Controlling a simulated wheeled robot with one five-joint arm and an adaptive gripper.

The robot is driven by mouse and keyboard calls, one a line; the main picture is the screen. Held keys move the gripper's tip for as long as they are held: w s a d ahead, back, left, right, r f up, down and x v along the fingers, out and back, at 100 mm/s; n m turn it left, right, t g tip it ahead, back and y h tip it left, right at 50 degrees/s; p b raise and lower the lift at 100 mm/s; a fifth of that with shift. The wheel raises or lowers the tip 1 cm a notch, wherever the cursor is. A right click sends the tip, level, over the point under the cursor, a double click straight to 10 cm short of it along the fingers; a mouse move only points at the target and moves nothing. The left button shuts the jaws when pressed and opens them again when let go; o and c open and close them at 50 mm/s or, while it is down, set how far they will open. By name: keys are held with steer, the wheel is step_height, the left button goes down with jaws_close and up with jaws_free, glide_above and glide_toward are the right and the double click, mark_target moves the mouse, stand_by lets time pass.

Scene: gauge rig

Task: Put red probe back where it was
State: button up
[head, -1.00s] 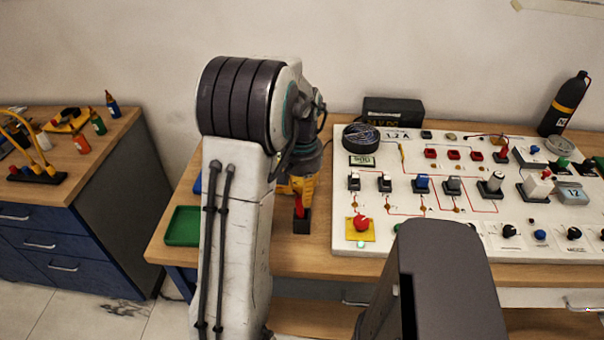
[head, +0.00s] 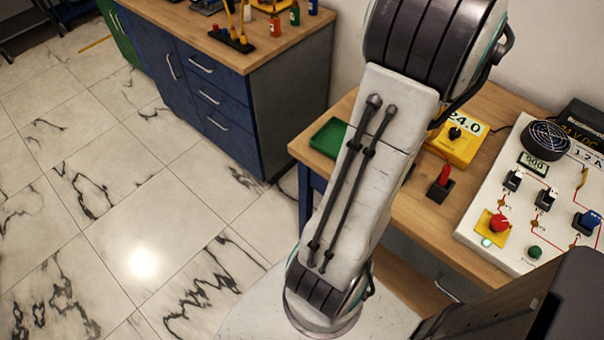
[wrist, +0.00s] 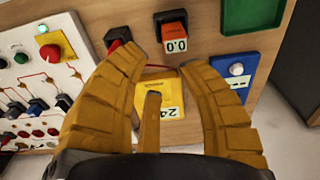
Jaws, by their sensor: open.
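The red probe (head: 444,175) stands upright in a small black holder (head: 438,193) on the bench, in front of the yellow meter (head: 458,143) reading 24.0. In the wrist view, the black holder with red in it (wrist: 117,40) is at the upper left, partly behind the left finger. My gripper (wrist: 165,62) is open, its yellow fingers spread over the yellow meter (wrist: 160,108). The fingers appear apart from the holder, and no probe shows between them. In the head view my arm hides the gripper.
The white panel (head: 520,225) with switches and a red button (head: 499,222) stands right of the holder. A green tray (head: 329,137) lies at the bench's left end. The wrist view also shows an orange block (wrist: 172,28) marked 0.0 and a blue block (wrist: 240,62). Open floor lies left.

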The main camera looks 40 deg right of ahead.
steer(key=w+a+r+n+t, duration=0.15)
steer(key=w+a+n, duration=0.25)
steer(key=w+a, duration=0.4)
steer(key=w+a+r+n, duration=0.2)
steer(key=w+a+n, duration=0.1)
steer(key=w+a, duration=0.55)
steer(key=s+a+n+t, duration=0.1)
steer(key=a+n, duration=0.3)
steer(key=a, duration=0.6)
steer(key=s+a+f+n+t, duration=0.1)
steer(key=s+a+n, duration=0.2)
steer(key=a, duration=0.7)
steer(key=shift+s+f+n+y, duration=0.25)
steer(key=shift+n+y, duration=0.15)
steer(key=shift+n, duration=0.6)
steer(key=shift+d, duration=0.15)
